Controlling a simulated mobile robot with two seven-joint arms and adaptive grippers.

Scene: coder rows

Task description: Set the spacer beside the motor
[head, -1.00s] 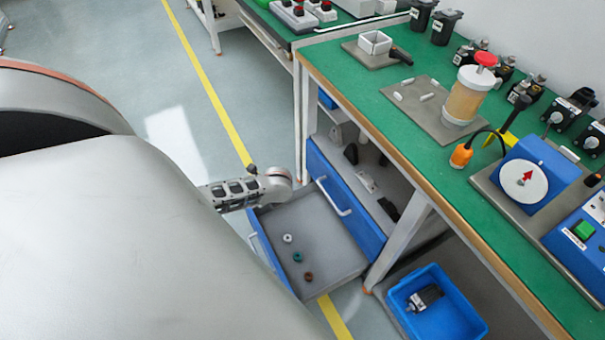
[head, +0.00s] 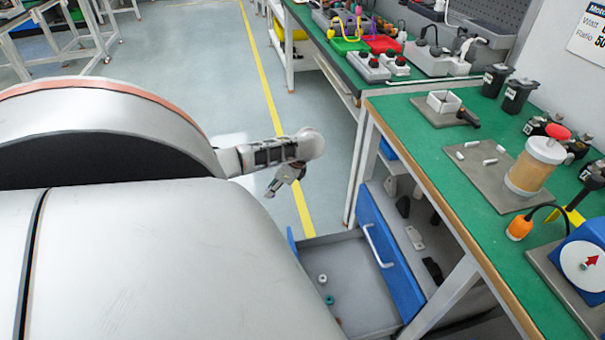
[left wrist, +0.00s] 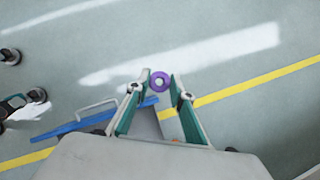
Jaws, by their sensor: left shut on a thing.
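The spacer looks to be the purple ring (left wrist: 160,80) in the left wrist view, pinched between the fingertips of my left gripper (left wrist: 160,82). In the head view my left gripper (head: 272,187) hangs over the floor, beyond the open drawer and left of the green bench; the ring cannot be made out there. Several dark units with round fittings, perhaps motors, stand along the wall side of the bench, one of them here (head: 545,124). I cannot tell which is the task's motor. My right gripper is not in view.
The open grey drawer (head: 350,268) holds a white ring (head: 322,278) and a teal ring (head: 329,299). The green bench (head: 432,165) carries a grey plate (head: 490,190) with white pegs and a jar (head: 535,166), and an orange-handled tool (head: 519,228). Its front strip is clear.

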